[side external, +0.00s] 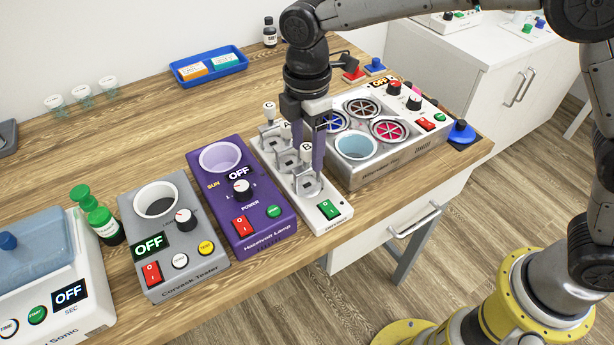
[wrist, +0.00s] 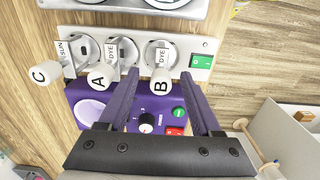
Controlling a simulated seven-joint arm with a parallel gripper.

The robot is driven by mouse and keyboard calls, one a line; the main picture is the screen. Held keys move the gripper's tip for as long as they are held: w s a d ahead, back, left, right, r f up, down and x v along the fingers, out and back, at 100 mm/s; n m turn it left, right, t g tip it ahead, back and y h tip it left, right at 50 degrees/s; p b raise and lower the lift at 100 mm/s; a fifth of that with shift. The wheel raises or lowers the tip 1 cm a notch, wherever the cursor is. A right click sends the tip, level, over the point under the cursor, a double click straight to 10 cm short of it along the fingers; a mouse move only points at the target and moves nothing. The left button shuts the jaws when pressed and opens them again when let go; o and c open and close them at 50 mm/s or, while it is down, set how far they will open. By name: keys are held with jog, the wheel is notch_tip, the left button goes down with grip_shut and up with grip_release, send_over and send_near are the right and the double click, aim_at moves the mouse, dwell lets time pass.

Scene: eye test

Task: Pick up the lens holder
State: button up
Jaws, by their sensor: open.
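Three lens holders with white, lettered knobs stand in a row on a white stand (side external: 331,229): C (side external: 269,108), A (side external: 285,130) and B (side external: 306,151). The wrist view also shows knobs C (wrist: 44,73), A (wrist: 101,76) and B (wrist: 160,82), with labels SUN and DYE beside the round seats. My gripper (side external: 306,163) is over the stand, pointing down. Its purple fingers are open, and in the wrist view the gripper (wrist: 160,74) has knob B between them, with gaps on both sides. Contact is not visible. The task does not say which holder.
A purple lamp box (side external: 266,225) stands close to the left of the stand, and a grey tester (side external: 187,265) beyond it. A white unit with round coloured wells (side external: 420,147) stands close on the right. Bare wood (side external: 150,130) lies behind the boxes.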

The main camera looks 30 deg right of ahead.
aim_at(307, 162)
jog(key=shift+f, duration=1.85)
grip_shut()
